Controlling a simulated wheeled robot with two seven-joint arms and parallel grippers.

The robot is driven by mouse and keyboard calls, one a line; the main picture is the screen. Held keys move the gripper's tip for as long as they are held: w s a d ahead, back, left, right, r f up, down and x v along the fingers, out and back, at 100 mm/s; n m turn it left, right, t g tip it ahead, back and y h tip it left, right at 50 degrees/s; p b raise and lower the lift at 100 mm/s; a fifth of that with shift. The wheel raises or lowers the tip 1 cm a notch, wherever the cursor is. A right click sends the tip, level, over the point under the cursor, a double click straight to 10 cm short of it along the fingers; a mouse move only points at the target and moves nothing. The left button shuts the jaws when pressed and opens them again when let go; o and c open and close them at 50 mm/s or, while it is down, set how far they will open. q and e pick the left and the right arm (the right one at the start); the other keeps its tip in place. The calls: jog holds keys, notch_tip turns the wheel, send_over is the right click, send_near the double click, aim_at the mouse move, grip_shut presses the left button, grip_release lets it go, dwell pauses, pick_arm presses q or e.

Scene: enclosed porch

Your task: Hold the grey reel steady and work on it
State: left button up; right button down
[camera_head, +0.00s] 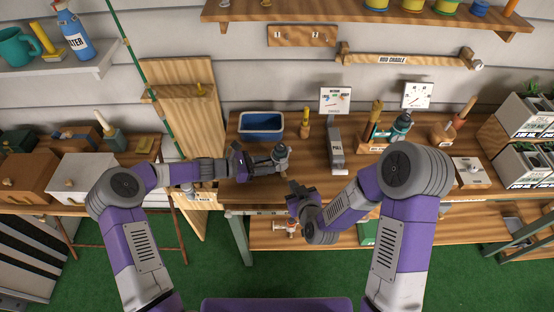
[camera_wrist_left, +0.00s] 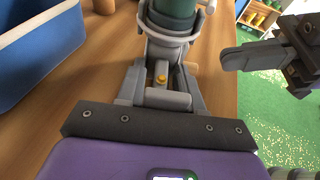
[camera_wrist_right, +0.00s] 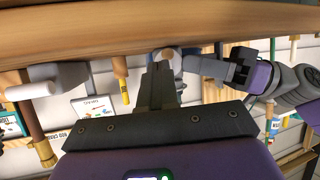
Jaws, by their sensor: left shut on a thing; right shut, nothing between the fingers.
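The grey reel (camera_head: 281,153), with a dark green spool (camera_wrist_left: 175,15), stands at the front of the wooden workbench (camera_head: 236,195). My left gripper (camera_head: 272,162) is shut on the lower part of the reel; its fingers straddle the grey foot in the left wrist view. My right gripper (camera_head: 292,193) is shut and empty, in front of the bench edge and apart from the reel. It also shows in the left wrist view (camera_wrist_left: 228,60). In the right wrist view a pale round part (camera_wrist_right: 170,55) lies beyond its fingertips, beside my left gripper; its lower side is hidden.
A blue bin (camera_head: 262,127) stands behind and left of the reel. A grey upright stand (camera_head: 335,155) and a wooden stand with another reel (camera_head: 398,128) stand to the right. A lower shelf (camera_head: 265,240) runs under the bench.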

aim_at(285, 168)
jog(key=shift+d+r+m+t, duration=0.4)
jog(key=shift+d+t, duration=0.15)
jog(key=shift+t, duration=0.35)
jog(key=shift+w, duration=0.2)
jog(key=shift+x, duration=3.3)
jog(key=shift+a+r, duration=0.1)
jog(key=shift+r, duration=0.05)
jog(key=shift+s+a+f+y, duration=0.15)
jog(key=shift+a+f+y, duration=0.15)
jog(key=shift+a+f, duration=0.2)
